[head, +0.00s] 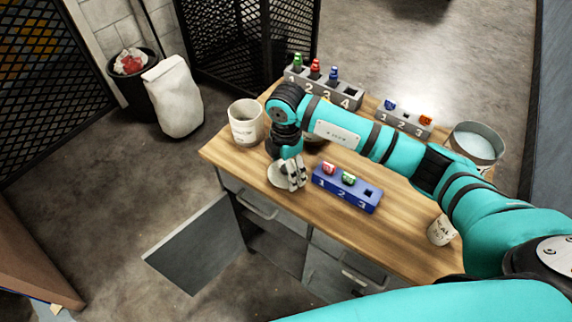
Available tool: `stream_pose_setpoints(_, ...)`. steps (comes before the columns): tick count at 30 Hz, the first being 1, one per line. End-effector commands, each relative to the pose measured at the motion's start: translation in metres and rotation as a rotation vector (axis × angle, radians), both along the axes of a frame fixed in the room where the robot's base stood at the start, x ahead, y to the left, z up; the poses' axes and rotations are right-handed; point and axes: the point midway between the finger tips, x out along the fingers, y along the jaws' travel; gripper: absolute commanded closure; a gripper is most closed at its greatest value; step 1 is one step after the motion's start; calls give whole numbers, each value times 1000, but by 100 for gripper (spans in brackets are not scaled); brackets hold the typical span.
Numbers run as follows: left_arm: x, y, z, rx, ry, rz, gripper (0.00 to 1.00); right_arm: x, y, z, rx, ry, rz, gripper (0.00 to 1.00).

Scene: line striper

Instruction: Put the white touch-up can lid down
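The white touch-up can lid (277,177) is a pale round disc at the left front edge of the wooden table. My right gripper (295,184) comes down over it from the arm entering at the right. Its fingers appear shut on the lid's right part and cover some of it. I cannot tell whether the lid touches the tabletop. A white can (245,128) with a printed label stands upright behind and to the left of the lid. My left gripper is not in view.
A blue numbered block (345,193) with red and green pieces sits just right of the gripper. Grey numbered racks (322,88) (404,121) line the back. A round metal tin (475,146) and a white labelled cup (441,230) are at the right. Bare wood (237,157) shows left of the lid.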

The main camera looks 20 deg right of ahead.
Motion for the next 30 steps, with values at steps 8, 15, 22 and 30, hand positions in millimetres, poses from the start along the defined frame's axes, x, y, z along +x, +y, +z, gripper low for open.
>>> stream_pose_setpoints(8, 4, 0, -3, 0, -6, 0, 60, 0, 0, -3, 0, -1, -1, 17)
stream_pose_setpoints(15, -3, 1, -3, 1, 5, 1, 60, 0, 0, -3, 0, -1, -1, 0)
stream_pose_setpoints(22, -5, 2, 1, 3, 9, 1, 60, 0, 0, 3, 0, -1, -1, 0)
stream_pose_setpoints(30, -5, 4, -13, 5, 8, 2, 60, 2, 0, 45, 2, -7, 0, 0)
